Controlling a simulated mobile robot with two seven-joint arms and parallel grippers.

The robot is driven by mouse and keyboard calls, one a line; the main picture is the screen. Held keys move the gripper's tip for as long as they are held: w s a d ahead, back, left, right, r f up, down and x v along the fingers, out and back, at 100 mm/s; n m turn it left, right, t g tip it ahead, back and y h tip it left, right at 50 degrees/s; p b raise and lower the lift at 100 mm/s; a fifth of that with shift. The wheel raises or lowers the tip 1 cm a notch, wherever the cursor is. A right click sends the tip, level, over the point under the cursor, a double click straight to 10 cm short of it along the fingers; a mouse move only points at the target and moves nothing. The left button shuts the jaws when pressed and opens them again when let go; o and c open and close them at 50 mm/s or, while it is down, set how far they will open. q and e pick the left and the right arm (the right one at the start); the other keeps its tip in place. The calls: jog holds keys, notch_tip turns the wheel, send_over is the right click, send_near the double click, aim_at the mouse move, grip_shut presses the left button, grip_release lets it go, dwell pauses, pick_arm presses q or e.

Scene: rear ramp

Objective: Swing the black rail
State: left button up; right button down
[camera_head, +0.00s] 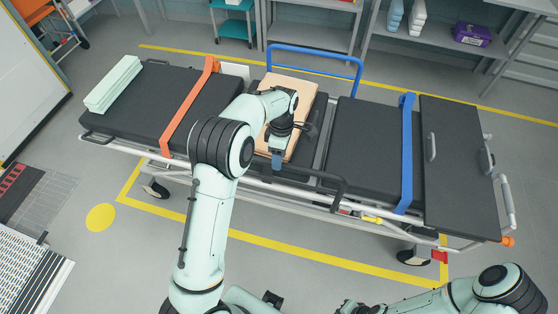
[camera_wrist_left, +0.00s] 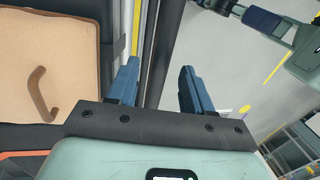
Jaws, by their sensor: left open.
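The black rail (camera_head: 322,175) is a dark bar along the near side of the stretcher, with a bent end right of my left gripper. My left gripper (camera_head: 277,158) points down at the stretcher's near edge, beside the tan board and close to the rail. Its blue fingers stand apart in the left wrist view (camera_wrist_left: 158,75), with nothing clearly held between them. My arm hides part of the stretcher's near side. My right gripper (camera_head: 350,306) is low at the bottom edge, away from the stretcher, and its jaws are unclear.
The stretcher has black pads, an orange strap (camera_head: 184,115), a blue strap (camera_head: 406,155) and a raised blue rail (camera_head: 315,52) at the far side. A tan board (camera_head: 303,92) lies on it. Shelves stand behind.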

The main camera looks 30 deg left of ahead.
pick_arm(q)
jog(key=shift+s+f, duration=0.1)
jog(key=shift+f, duration=0.7)
grip_shut()
